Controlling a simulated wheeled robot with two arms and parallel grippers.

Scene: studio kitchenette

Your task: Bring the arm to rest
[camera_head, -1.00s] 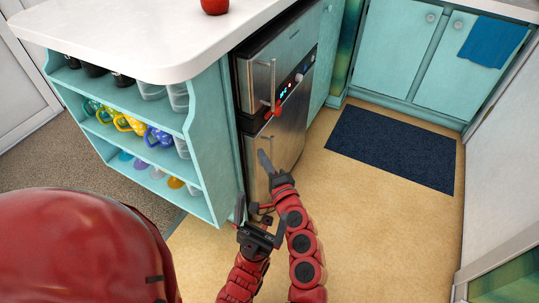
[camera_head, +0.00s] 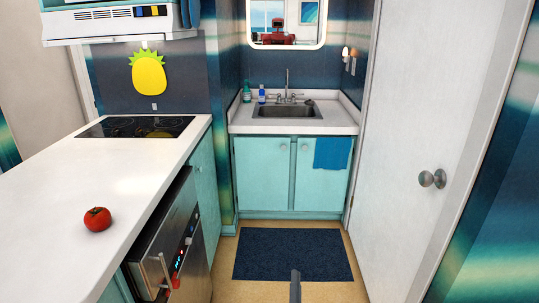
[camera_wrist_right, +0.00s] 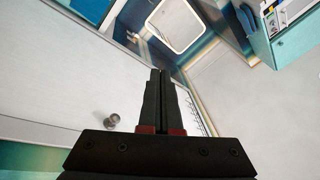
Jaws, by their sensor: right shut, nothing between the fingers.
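My right gripper (camera_head: 295,286) shows only as a grey fingertip at the bottom edge of the head view, in front of the dark blue mat. In the right wrist view the right gripper (camera_wrist_right: 160,75) points up and away, its two dark fingers together with nothing between them. My left gripper and both arms' links are out of the head view.
A white counter (camera_head: 70,190) with a tomato (camera_head: 97,219) and a black cooktop (camera_head: 135,127) runs along the left. A steel oven (camera_head: 180,240) is below. The white door (camera_head: 415,110) stands at right. The mat (camera_head: 293,254) is clear floor before the sink cabinet (camera_head: 262,172).

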